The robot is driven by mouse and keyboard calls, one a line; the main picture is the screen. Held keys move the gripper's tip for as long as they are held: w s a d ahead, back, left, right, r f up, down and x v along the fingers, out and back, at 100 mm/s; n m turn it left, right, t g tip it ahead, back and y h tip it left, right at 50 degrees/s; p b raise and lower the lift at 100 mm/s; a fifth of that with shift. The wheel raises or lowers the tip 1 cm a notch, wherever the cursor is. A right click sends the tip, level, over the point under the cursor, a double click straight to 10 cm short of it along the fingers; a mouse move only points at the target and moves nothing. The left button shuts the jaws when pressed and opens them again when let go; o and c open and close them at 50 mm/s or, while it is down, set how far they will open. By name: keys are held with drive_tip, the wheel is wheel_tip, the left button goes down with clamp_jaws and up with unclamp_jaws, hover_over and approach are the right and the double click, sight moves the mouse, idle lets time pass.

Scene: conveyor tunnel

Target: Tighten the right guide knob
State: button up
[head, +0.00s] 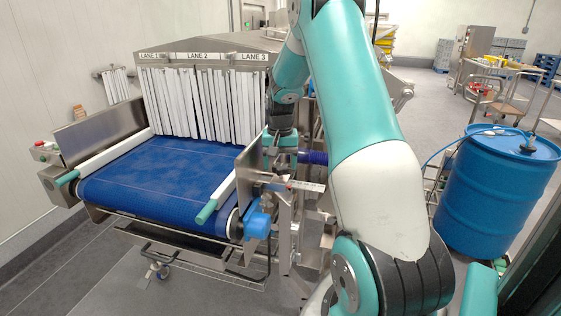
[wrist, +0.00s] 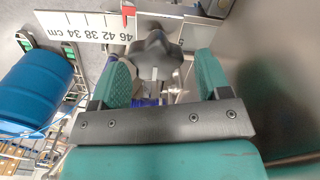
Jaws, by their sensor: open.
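The right guide knob (wrist: 155,50) is a dark grey, lobed star knob in the wrist view. It sits between the two teal fingers of my gripper (wrist: 163,60), which is open. A white cm scale (wrist: 78,26) with a red pointer (wrist: 128,10) lies just beyond the knob. In the head view my gripper (head: 280,158) is beside the right guide rail (head: 222,190), above the scale (head: 306,186). The knob cannot be made out clearly there.
The blue conveyor belt (head: 150,180) runs under white strip curtains at the tunnel mouth. A metal plate (head: 249,163) stands close to my gripper. A blue drum (head: 497,195) stands on the right.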

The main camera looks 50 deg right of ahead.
sight(280, 165)
wheel_tip(280, 165, up, 17)
drive_tip(key=b, duration=0.3)
drive_tip(key=shift+r, duration=0.2)
